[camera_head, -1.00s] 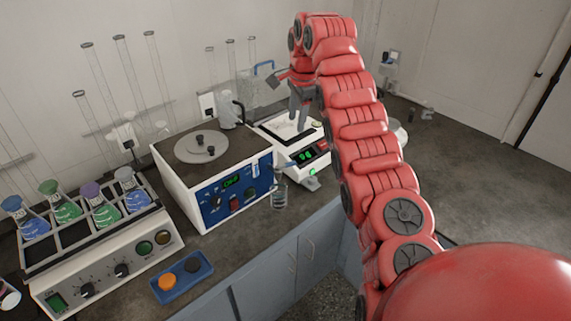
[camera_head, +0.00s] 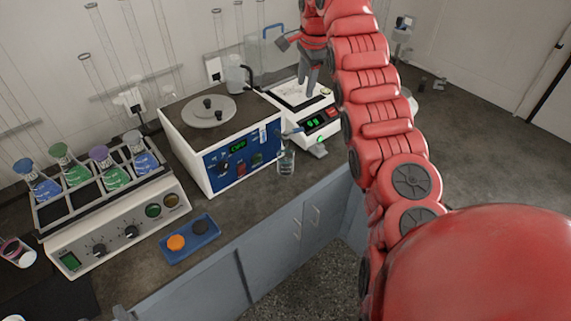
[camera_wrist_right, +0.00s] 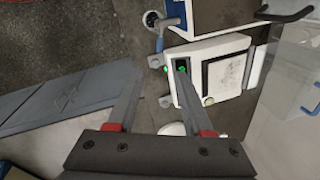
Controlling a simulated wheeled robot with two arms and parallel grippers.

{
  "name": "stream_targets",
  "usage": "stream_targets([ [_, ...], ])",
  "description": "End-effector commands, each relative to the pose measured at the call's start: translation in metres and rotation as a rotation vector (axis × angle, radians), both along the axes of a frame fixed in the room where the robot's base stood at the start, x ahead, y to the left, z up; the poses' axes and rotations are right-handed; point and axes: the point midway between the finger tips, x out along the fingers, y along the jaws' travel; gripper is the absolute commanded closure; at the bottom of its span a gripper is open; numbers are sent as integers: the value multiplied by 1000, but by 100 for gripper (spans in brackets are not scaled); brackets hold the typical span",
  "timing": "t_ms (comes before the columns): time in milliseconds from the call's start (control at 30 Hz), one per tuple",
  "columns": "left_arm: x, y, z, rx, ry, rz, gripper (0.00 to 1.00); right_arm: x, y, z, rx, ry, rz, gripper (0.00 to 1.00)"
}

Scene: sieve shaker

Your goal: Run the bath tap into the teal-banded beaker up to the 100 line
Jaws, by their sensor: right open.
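A clear beaker (camera_head: 286,162) stands upright on the bench in front of the water bath (camera_head: 190,143), below the tap (camera_head: 291,134) at the bath's right front. Its band and scale are too small to read, and I cannot tell whether it holds water. In the right wrist view the beaker (camera_wrist_right: 151,18) shows from above beside the bath (camera_wrist_right: 212,12). My right gripper (camera_head: 312,82) is open and empty, pointing down over the balance (camera_head: 322,130), to the right of the beaker and behind it. Its spread fingers (camera_wrist_right: 157,82) frame the bench. My left gripper is not clearly visible.
A shaker (camera_head: 120,232) with coloured flasks stands at the left. A blue tray (camera_head: 190,239) with an orange and a dark disc lies near the front edge. A clear jug (camera_head: 238,76) stands behind the bath. Tall glass tubes line the wall.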

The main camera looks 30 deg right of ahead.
Motion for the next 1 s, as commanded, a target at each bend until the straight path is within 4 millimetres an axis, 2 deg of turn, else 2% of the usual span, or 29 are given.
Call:
stream_targets([
  [233,0,0,-14,0,0,0,49,-1,-7,-4,1,0,-3,49],
  [367,0,0,-10,0,0,0,49,0,-10,-5,-1,1,-4,49],
  [467,0,0,-7,0,0,0,49,2,-10,-15,-1,2,-4,49],
  [767,0,0,10,0,0,0,49,11,-8,-58,2,2,-3,49],
  [1000,0,0,30,0,0,0,49,19,-11,-117,5,9,-5,49],
])
